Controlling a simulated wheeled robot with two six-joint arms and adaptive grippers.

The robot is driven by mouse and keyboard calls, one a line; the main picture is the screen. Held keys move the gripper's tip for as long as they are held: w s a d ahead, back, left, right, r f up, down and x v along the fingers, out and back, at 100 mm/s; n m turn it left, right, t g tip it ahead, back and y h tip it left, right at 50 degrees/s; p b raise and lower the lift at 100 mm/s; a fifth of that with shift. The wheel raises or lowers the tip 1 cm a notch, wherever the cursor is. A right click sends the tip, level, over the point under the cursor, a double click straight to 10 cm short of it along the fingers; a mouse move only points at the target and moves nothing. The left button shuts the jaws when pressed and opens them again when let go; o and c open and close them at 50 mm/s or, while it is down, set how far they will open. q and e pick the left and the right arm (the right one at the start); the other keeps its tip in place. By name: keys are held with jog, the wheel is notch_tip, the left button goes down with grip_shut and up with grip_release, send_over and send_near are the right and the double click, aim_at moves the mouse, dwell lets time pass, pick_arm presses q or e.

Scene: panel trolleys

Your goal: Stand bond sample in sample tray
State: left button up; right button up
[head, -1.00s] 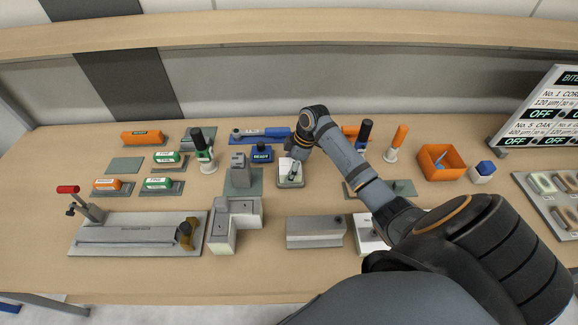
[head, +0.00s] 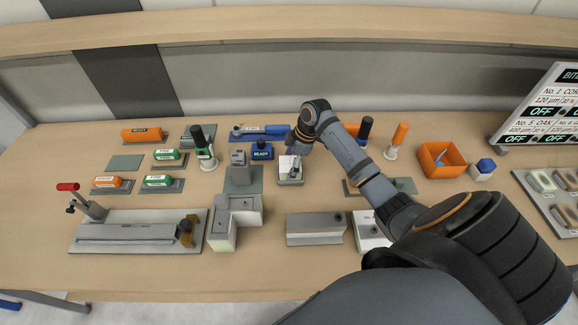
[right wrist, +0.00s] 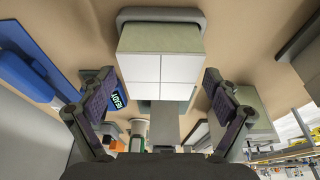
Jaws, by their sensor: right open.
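The bond sample appears to be the block with white square tiles on its face (right wrist: 160,68), close in front of my right gripper in the right wrist view. In the head view it is the small pale block (head: 286,164) just below the gripper. A grey rounded rim, likely the sample tray (right wrist: 160,14), shows behind the block; in the head view the tray edge (head: 290,184) lies around its foot. I cannot tell how fully it is seated. My right gripper (head: 297,148) is open, with a finger either side of the block and visible gaps. My left gripper is out of view.
A blue READY block (head: 262,152) and a grey block on a green plate (head: 239,170) stand close on the left. An orange bin (head: 440,160) is to the right. Grey steel blocks (head: 315,229) line the front.

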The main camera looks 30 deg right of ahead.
jog(key=b+v, duration=0.1)
jog(key=v, duration=1)
